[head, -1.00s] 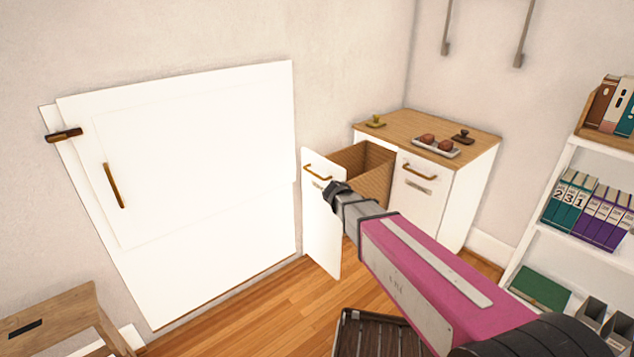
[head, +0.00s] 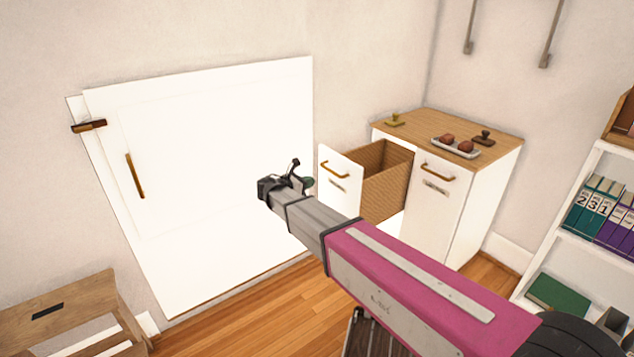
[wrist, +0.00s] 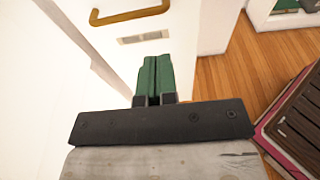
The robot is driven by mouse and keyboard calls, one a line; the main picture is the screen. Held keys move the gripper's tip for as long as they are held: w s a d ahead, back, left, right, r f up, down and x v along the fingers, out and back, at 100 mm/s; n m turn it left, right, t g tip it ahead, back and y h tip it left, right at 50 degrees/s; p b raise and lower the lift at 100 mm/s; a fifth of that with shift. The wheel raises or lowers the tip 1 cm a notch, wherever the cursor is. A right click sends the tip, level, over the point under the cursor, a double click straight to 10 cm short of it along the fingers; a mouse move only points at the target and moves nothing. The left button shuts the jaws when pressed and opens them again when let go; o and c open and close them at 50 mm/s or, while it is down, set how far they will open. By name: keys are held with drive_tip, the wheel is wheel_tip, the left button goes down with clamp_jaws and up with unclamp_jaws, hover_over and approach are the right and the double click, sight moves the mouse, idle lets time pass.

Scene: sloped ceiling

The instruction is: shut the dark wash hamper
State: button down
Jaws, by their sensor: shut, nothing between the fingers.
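The white cabinet (head: 471,230) with a wooden top has two tall fronts with brass handles and small label plates. Its left pull-out hamper stands open, and its brown woven basket (head: 388,182) shows behind the white front (head: 340,170). The right front (head: 436,205) is closed. My gripper (head: 308,182) is just left of the open front in the head view. In the wrist view its green fingers (wrist: 153,78) are together and empty, pointing at the white front (wrist: 180,45) below its brass handle (wrist: 130,16). Contact cannot be told. The label lettering is unreadable.
Stamps and a tray (head: 456,149) with brown items stand on the cabinet top. A white wall panel (head: 220,170) is behind my gripper. A wooden stool (head: 70,305) is at lower left, and a shelf (head: 570,245) with binders at right. Wooden floor lies between.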

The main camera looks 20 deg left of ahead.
drive_tip(key=x, duration=1.2)
drive_tip(key=shift+w+d, duration=0.2)
drive_tip(key=r+x, duration=0.3)
drive_tip(key=x, duration=1.4)
drive_tip(key=w+d+r+x, duration=0.1)
drive_tip(key=r+x, duration=0.3)
drive_tip(key=x, duration=1.3)
drive_tip(key=shift+w+d+r, duration=0.1)
drive_tip(key=shift+d+r, duration=0.05)
drive_tip(key=shift+d, duration=0.05)
